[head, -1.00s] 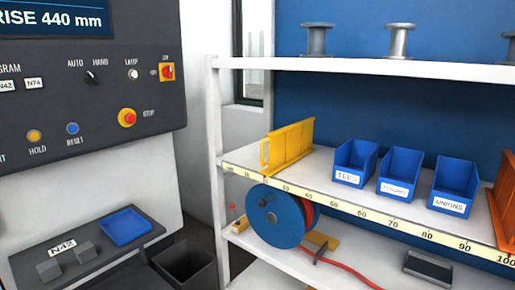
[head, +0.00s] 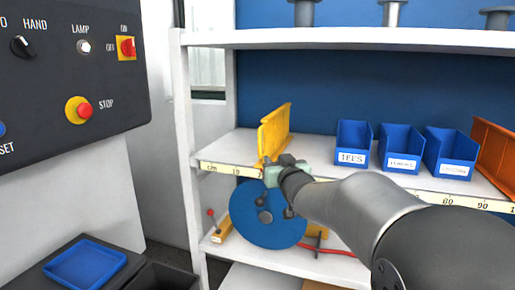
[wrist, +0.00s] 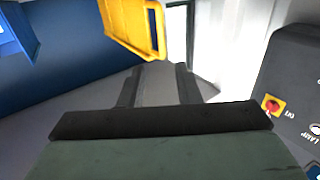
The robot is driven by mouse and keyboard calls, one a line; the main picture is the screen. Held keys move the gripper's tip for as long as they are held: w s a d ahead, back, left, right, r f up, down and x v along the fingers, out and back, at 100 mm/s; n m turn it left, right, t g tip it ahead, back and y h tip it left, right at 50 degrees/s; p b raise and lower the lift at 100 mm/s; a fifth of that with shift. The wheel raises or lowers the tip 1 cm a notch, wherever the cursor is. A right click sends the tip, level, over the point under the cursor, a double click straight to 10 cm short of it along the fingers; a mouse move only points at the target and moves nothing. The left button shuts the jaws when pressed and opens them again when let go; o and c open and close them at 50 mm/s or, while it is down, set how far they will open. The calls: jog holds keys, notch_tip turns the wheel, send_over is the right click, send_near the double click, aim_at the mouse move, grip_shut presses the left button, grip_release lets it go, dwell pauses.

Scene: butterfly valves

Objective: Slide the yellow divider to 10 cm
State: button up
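The yellow divider (head: 275,132) stands upright on the middle shelf, right of the 10 mark on the centimetre scale (head: 225,170) along the shelf's front edge. My gripper (head: 272,173) is at that edge, in front of the divider's lower front end, and hides part of the scale there. In the wrist view the divider (wrist: 130,22) is at the top, beyond the fingertips. My gripper (wrist: 158,75) shows two fingers apart with nothing between them. I cannot tell from the head view whether it touches the divider.
Blue bins (head: 352,147) stand right of the divider, then an orange divider (head: 494,150). A white shelf post (head: 187,150) is at the left. A blue reel (head: 262,222) sits below. The control panel (head: 70,80) is far left. Shelf space beside the yellow divider is clear.

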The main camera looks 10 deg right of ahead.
aim_at(260, 144)
jog(key=w+p, duration=0.1)
jog(key=w, duration=0.4)
jog(key=w+a+p, duration=0.1)
jog(key=w, duration=0.5)
jog(key=w+p, duration=0.2)
jog(key=w, duration=0.3)
jog(key=shift+w+a, duration=0.25)
jog(key=shift+a, duration=0.15)
jog(key=shift+c, duration=0.3)
grip_shut()
